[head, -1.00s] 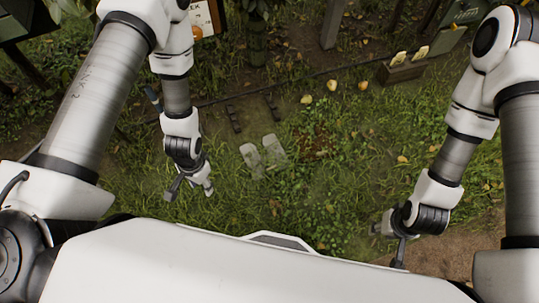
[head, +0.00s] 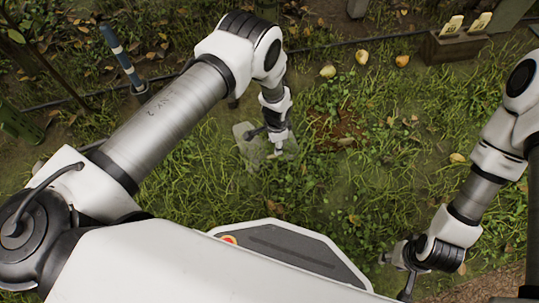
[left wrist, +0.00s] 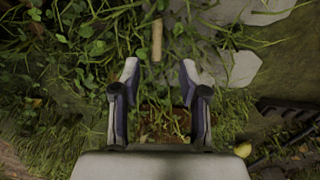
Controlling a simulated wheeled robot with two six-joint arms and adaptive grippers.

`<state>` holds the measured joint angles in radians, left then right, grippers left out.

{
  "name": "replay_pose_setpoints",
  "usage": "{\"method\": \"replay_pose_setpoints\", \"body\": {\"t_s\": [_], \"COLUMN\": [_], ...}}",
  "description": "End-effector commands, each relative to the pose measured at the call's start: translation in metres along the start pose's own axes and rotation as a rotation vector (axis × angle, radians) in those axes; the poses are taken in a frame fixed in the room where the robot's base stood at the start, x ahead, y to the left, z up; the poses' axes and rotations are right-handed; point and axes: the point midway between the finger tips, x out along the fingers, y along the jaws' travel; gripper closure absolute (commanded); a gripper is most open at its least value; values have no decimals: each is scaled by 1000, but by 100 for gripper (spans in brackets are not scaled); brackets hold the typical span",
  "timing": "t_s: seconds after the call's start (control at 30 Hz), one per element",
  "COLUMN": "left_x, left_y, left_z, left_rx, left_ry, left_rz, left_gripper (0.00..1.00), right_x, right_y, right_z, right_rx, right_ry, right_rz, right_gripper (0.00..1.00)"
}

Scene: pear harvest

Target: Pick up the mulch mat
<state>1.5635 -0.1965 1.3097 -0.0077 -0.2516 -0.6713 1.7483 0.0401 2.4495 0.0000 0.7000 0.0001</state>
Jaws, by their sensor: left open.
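A reddish-brown, ragged patch (head: 338,128), possibly the mulch mat, lies on the ground right of my left gripper (head: 267,142) in the head view. Grass and leaves cover part of it, so I cannot tell its edges. In the left wrist view a brown patch (left wrist: 160,122) shows between and behind the fingers of my left gripper (left wrist: 160,72). That gripper is open, with nothing between its fingertips, apart from the patch. My right gripper (head: 394,272) looks open and empty, low over the grass at the lower right.
Pale stone slabs (head: 247,138) lie beneath the left gripper. Yellow pears (head: 328,71) lie behind the patch. A wooden box (head: 455,46) with yellow pieces stands at the back right. A dark hose (head: 345,42) crosses behind. A short wooden peg (left wrist: 157,40) and a dark rake-like tool (left wrist: 292,112) show in the wrist view.

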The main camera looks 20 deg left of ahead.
Motion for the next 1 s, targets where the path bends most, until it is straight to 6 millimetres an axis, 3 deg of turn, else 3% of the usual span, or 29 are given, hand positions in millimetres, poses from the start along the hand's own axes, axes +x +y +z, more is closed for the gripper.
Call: {"method": "replay_pose_setpoints", "body": {"t_s": [0.03,0.33,0.53,0.8,0.93,1.0], "left_x": [12,46,83,85,85,85], "left_y": [0,2,4,4,4,4], "left_z": [0,2,4,4,4,4], "left_rx": [0,-2,-2,-2,-2,-2], "left_ry": [0,-2,-1,-2,-2,-2], "left_rz": [0,2,2,2,2,2], "left_gripper": [56,56,56,56,100,100], "right_x": [11,31,61,60,60,60], "right_y": [0,0,1,1,1,1], "right_z": [0,-1,-3,-4,-3,-3], "right_rx": [0,2,8,10,10,10], "right_ry": [1,3,7,9,8,8], "right_rz": [0,0,1,1,1,1], "right_gripper": [60,60,60,60,60,60]}}
